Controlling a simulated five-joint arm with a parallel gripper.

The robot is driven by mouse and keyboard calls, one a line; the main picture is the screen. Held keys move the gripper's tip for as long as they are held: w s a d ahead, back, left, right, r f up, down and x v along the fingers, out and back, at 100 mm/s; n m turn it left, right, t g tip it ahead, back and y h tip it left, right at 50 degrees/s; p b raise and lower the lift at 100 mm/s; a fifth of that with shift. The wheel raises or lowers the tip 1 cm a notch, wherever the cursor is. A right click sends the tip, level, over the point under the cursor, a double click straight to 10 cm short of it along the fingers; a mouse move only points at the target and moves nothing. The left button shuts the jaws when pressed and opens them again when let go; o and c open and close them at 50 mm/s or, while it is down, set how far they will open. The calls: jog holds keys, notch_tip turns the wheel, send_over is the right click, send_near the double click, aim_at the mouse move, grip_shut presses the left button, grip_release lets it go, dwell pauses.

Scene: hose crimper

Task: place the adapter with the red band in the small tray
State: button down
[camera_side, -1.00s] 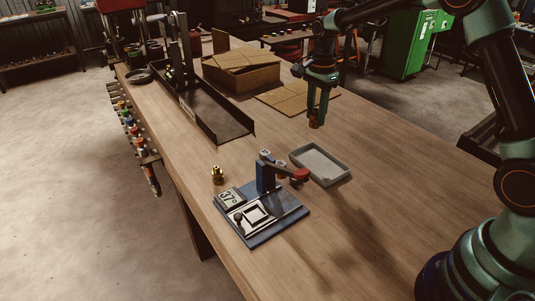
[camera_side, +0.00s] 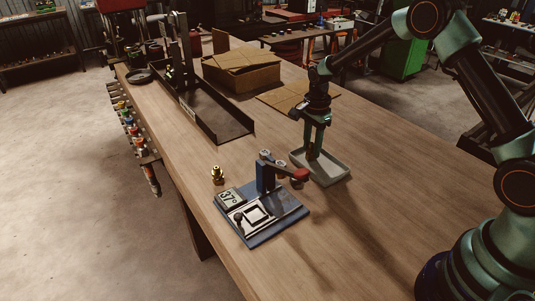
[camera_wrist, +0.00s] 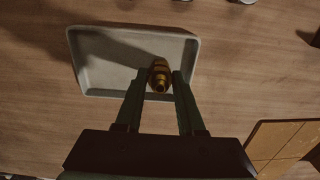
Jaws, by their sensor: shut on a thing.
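The small tray (camera_side: 335,173) is a shallow grey rectangular tray on the wooden bench, right of the blue fixture. In the wrist view the tray (camera_wrist: 100,82) lies under my fingers. My gripper (camera_side: 311,155) points down over the tray's left and far part. It is shut on a brass adapter, which shows between the fingertips in the wrist view (camera_wrist: 159,75); my gripper also shows there (camera_wrist: 160,84). A reddish tint shows at the fingertips in the side view, but I cannot make out a band clearly. I cannot tell whether the adapter touches the tray floor.
A blue fixture with a display (camera_side: 262,213) and a red-ended lever stands close left of the tray. Another brass fitting (camera_side: 217,175) stands upright beside it. A dark chute (camera_side: 215,117) and a cardboard box (camera_side: 241,75) are farther back. The bench right of the tray is clear.

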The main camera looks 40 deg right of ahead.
jog(key=shift+f, duration=0.1)
jog(key=c, duration=0.5)
grip_release()
notch_tip(320, 180, up, 12)
notch_tip(320, 180, up, 6)
jog(key=n+t, duration=0.1)
jog(key=n, duration=0.3)
send_over(312, 143)
jog(key=s+a, duration=0.1)
jog(key=s, duration=0.3)
jog(key=shift+s+a+r+n+t, duration=0.6)
jog(key=shift+s+r+n+t, duration=0.2)
jog(key=shift+s+n, duration=1.75)
jog(key=shift+s+a+r+n+t, duration=0.55)
jog(key=shift+s+r+n+t, duration=0.3)
jog(key=shift+s+n, duration=1.7)
jog(key=shift+s+a+r+n+t, duration=0.8)
jog(key=shift+s+n, duration=1.1)
jog(key=shift+s, duration=1.3)
